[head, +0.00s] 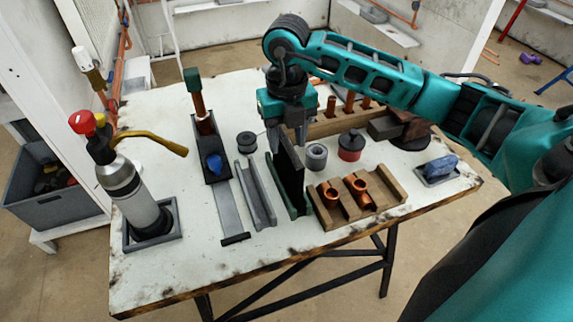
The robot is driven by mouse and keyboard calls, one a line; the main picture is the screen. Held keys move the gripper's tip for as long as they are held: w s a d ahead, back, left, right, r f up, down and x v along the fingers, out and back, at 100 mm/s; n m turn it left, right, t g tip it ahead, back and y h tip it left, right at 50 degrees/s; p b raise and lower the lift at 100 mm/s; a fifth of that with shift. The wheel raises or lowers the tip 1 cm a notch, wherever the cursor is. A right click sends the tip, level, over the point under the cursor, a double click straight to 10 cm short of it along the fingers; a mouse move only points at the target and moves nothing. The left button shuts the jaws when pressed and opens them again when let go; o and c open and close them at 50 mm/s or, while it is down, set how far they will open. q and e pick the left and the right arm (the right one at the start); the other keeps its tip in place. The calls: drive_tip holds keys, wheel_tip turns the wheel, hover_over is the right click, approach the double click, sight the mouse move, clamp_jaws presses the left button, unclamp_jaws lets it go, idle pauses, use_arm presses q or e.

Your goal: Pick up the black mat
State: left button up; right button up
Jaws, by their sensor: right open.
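The black mat (289,160) appears as a thin dark sheet standing on edge in a narrow green holder (301,208) at the middle of the table. My right gripper (290,138) points down at the upper back end of the mat. Its jaws are open and partly cover that end of the mat. I cannot tell whether the fingers touch it. My left gripper is out of view.
A grey channel (256,195) stands just left of the mat. A wooden block with copper fittings (355,207) sits to the right. A torch bottle (127,188) stands at the table's left, and a red-and-black pot (351,147) is behind the block.

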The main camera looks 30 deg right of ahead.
sight(287, 159)
drive_tip(key=f, duration=0.4)
drive_tip(key=shift+s+a+f, duration=0.2)
drive_tip(key=shift+s+a, duration=0.05)
drive_tip(key=shift+s, duration=0.1)
drive_tip(key=shift+f, duration=0.5)
clamp_jaws()
